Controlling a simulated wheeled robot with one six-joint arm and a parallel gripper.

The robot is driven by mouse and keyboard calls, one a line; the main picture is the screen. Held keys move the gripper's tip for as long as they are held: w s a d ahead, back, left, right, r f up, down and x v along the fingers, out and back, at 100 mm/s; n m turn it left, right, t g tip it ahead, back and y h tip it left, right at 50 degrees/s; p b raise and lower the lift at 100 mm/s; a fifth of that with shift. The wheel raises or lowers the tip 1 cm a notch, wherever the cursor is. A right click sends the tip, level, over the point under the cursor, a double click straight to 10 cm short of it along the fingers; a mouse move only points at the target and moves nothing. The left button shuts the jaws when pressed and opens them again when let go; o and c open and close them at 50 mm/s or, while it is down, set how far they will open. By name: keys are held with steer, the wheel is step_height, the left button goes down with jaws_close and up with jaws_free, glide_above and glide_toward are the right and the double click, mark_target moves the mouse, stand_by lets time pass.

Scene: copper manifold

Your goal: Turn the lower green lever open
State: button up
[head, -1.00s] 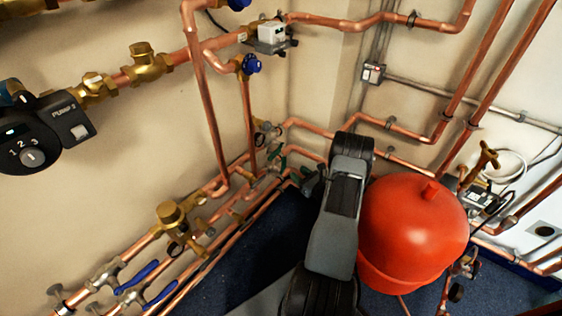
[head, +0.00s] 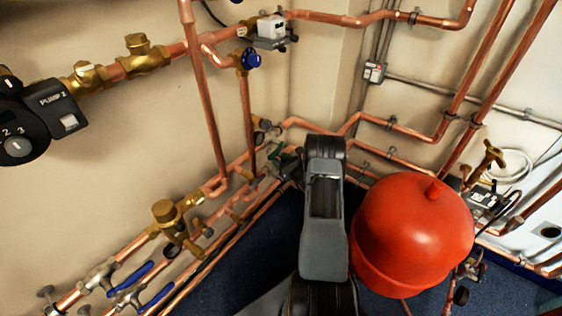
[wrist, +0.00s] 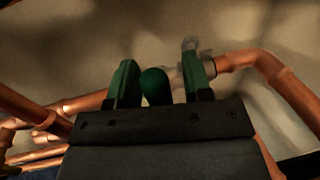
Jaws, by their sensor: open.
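In the wrist view, a rounded green lever end (wrist: 155,86) shows between the two green fingers of my gripper (wrist: 160,82). The gripper is open, with a finger on each side of the lever end. A narrow gap shows on the left; a wider one shows on the right. I cannot tell how deep the lever sits between the fingers. In the head view, my gripper is small and partly hidden by my arm, beside green parts at the pipe corner. There I cannot separate the lower lever from the upper one or from the fingers.
A red tank (head: 412,232) stands close to the right of my arm. Copper pipes (head: 215,140) run along the walls around the corner. Two blue levers (head: 130,278) and a brass valve (head: 166,213) are at the lower left. Dark blue floor (head: 245,262) is clear left of my arm.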

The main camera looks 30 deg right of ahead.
jaws_close()
stand_by(0.3)
